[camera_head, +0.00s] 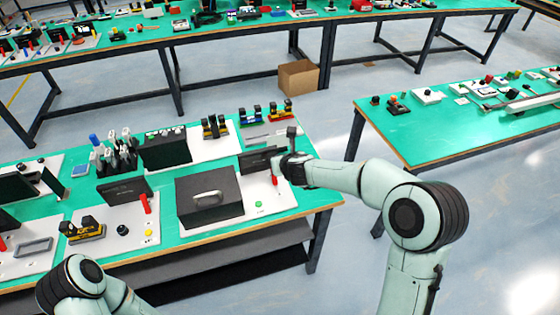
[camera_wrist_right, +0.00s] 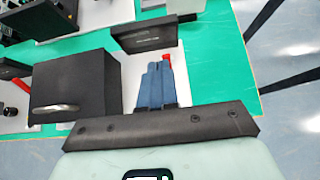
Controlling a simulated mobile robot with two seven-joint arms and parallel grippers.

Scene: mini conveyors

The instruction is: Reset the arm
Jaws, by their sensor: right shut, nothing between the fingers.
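My right arm (camera_head: 335,175) reaches in from the right over the near workbench. Its gripper (camera_head: 277,178) hangs at the right end of a white board (camera_head: 235,222), beside a dark upright panel (camera_head: 256,160). In the right wrist view the two blue-grey fingers (camera_wrist_right: 158,72) are together with nothing between them. A red part (camera_wrist_right: 182,58) shows just past the fingertips, partly hidden by them. I cannot tell whether they touch it. Part of my left arm (camera_head: 85,285) shows at the bottom left; its gripper is out of the picture.
A black box with a grey handle (camera_head: 208,198) stands left of the gripper, and a green button (camera_head: 259,204) lies below it. Other boards with small devices crowd the bench to the left. A second bench (camera_head: 420,140) stands at the right, with open floor between.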

